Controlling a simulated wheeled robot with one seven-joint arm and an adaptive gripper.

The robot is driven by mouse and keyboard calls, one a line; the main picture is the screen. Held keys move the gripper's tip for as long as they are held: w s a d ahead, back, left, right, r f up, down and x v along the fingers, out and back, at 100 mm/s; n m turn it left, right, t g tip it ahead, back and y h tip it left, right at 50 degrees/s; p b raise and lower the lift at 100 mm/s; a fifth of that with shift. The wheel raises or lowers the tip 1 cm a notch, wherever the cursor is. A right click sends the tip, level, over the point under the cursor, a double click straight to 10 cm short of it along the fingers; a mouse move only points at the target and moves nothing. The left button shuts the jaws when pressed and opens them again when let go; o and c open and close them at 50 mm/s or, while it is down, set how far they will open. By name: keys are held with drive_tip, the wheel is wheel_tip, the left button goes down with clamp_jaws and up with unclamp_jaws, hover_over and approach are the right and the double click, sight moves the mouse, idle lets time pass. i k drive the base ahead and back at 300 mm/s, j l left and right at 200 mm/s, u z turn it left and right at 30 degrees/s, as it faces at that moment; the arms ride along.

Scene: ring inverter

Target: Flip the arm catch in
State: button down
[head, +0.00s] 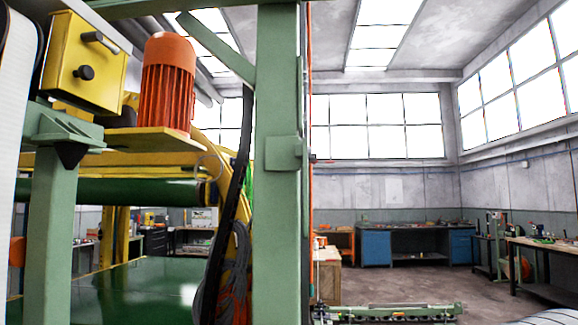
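I cannot pick out the arm catch with certainty. A yellow box (84,62) at the upper left sits on a green post (47,225). It carries a short grey bar (100,42) near its top and a black round knob (85,73) on its face. Whether either one is the catch, I cannot tell. My gripper is not in view.
A ribbed orange motor (167,85) stands on a yellow plate (150,142) right of the box. A thick green upright (279,200) with hanging cables (228,270) blocks the middle. Beyond it are open floor (420,285), a blue workbench (376,247) and a low green frame (400,312).

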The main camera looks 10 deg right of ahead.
sight(313, 159)
drive_tip(key=k+l+z, duration=0.15)
drive_tip(key=k, duration=0.8)
drive_tip(key=i+l, duration=0.3)
drive_tip(key=i, duration=0.3)
drive_tip(key=i+l+u, duration=0.1)
drive_tip(key=i+l, duration=0.2)
drive_tip(key=i, duration=0.25)
drive_tip(key=i+l, duration=0.35)
drive_tip(key=i, duration=0.25)
drive_tip(key=i+l+u, duration=0.1)
drive_tip(key=i+l, duration=0.3)
drive_tip(key=i, duration=0.15)
